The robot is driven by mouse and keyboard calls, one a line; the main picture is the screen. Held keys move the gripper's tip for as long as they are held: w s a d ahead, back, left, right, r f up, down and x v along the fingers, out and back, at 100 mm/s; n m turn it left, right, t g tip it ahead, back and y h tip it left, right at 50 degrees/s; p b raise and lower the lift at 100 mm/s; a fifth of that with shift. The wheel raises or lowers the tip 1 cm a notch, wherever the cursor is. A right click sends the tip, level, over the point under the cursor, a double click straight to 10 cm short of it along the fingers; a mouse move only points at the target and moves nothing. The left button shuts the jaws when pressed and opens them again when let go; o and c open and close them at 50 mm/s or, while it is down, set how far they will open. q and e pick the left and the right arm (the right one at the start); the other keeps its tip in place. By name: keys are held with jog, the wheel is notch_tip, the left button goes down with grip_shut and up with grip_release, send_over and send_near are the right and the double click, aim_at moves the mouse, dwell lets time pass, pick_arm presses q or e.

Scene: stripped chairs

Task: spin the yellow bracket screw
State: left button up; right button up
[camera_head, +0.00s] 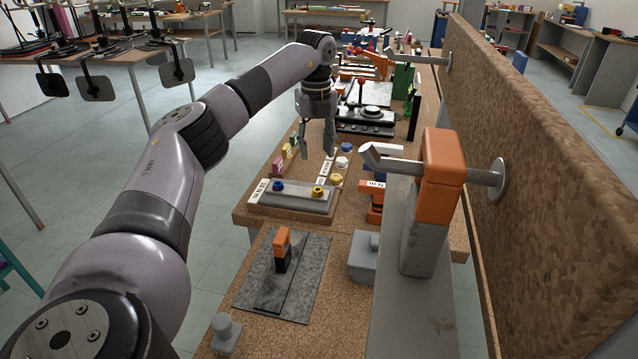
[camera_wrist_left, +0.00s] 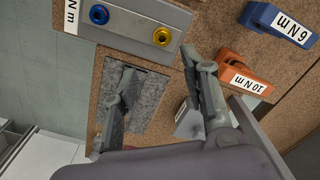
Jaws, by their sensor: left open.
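The yellow bracket screw (camera_head: 317,192) sits at the right end of a light grey bracket (camera_head: 298,196) on the bench. A blue screw (camera_head: 278,186) is at the bracket's left end. The yellow screw also shows in the left wrist view (camera_wrist_left: 162,36), as a ring with a dark centre. My left gripper (camera_head: 318,152) is open and empty, fingers pointing down, above the bench beyond the bracket in the head view. In the left wrist view its fingers (camera_wrist_left: 160,72) are wide apart and the yellow screw shows past the fingertips, not touched. My right gripper is not in view.
An orange holder labelled 10 N m (camera_wrist_left: 243,78) and a blue one labelled 6 N m (camera_wrist_left: 278,22) stand beside the bracket. A dark mat (camera_head: 262,298) with an orange-topped piece lies nearer. A tall orange-and-grey fixture (camera_head: 437,185) and a brown panel (camera_head: 540,150) bound the right.

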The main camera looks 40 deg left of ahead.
pick_arm(q)
send_over(318, 193)
jog(key=f, duration=0.4)
jog(key=a+f, duration=0.1)
jog(key=f, duration=0.1)
jog(key=shift+w+f, duration=0.1)
jog(key=shift+w, duration=0.3)
notch_tip(318, 193, down, 4)
jog(key=shift+r+p, duration=0.1)
jog(key=shift+p, duration=0.3)
jog(key=shift+f, duration=0.8)
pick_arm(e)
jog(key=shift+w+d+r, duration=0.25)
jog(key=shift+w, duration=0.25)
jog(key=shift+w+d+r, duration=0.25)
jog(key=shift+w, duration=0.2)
pick_arm(q)
jog(key=shift+c, duration=0.2)
grip_shut()
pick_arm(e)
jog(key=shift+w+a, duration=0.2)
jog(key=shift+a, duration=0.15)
